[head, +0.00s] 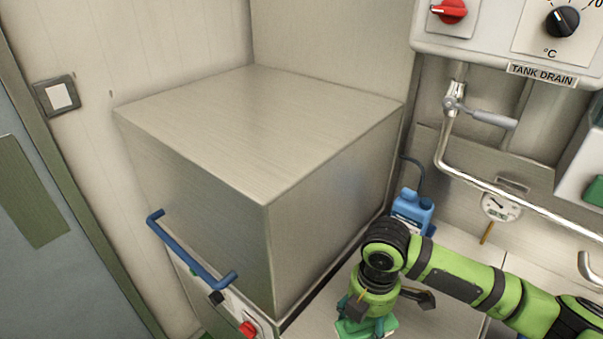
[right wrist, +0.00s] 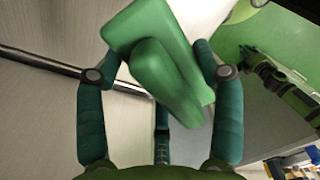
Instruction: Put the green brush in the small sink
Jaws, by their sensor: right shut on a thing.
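The green brush (right wrist: 150,50) is between the two fingers of my right gripper (right wrist: 155,68) in the right wrist view. It looks like a smooth green block with a raised handle part, held tilted. In the head view the brush (head: 352,328) shows at the bottom edge, under my right gripper (head: 368,312), partly hidden by it. The right gripper is shut on the brush, over the metal counter beside the large steel box. I cannot make out the small sink in either view. My left gripper is not in view.
A large steel box (head: 265,140) with a blue handle (head: 190,250) fills the middle. A blue container (head: 412,210) stands behind my right arm. A pipe with a valve lever (head: 490,119) and a gauge (head: 501,206) are on the wall at right. Some bare counter (head: 440,320) shows.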

